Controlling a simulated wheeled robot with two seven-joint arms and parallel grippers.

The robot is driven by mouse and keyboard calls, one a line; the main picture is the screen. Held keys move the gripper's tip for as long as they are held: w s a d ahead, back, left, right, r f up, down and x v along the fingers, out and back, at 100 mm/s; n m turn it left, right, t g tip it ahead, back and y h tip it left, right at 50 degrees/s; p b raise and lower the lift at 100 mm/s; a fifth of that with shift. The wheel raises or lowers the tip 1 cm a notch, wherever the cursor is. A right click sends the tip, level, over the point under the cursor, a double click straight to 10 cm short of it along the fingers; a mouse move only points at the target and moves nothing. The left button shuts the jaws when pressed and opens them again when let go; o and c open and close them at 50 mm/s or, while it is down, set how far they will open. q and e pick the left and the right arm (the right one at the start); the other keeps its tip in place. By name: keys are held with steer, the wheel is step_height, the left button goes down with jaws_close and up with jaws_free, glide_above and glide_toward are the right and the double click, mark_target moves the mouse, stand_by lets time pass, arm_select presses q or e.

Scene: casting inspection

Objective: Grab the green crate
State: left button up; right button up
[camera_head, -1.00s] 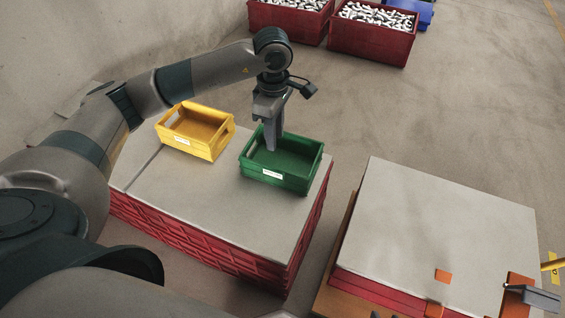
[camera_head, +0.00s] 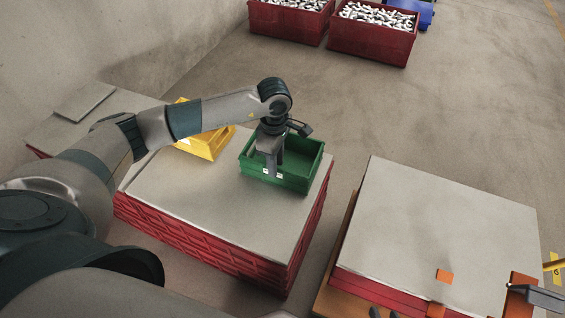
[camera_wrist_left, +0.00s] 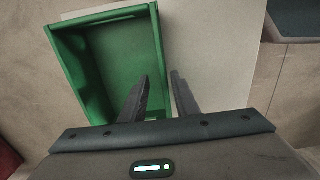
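The green crate (camera_head: 300,160) stands on the left grey-topped red stack (camera_head: 215,205), near its right end, and looks empty. My left gripper (camera_head: 268,172) is lowered at the crate's near wall, by its white label. In the left wrist view, the green crate (camera_wrist_left: 75,70) is at upper left. The fingers of my left gripper (camera_wrist_left: 160,98) are spread, one over the inside of the crate and one outside, with the wall between them. I cannot tell whether they touch it.
A yellow crate (camera_head: 208,144) stands left of the green one, partly hidden by my left arm. A second grey-topped stack (camera_head: 440,220) is at right, with orange pieces on it. Red bins (camera_head: 370,45) of metal parts stand at the back. Floor between is clear.

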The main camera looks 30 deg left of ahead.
mark_target(274, 183)
stand_by(0.3)
arm_select(q)
steer(key=shift+s+a+f, duration=0.15)
steer(key=shift+f, duration=1.2)
steer(key=shift+s+a+f, duration=0.1)
steer(key=shift+s+f, duration=0.05)
steer(key=shift+f, duration=1.15)
jaws_close()
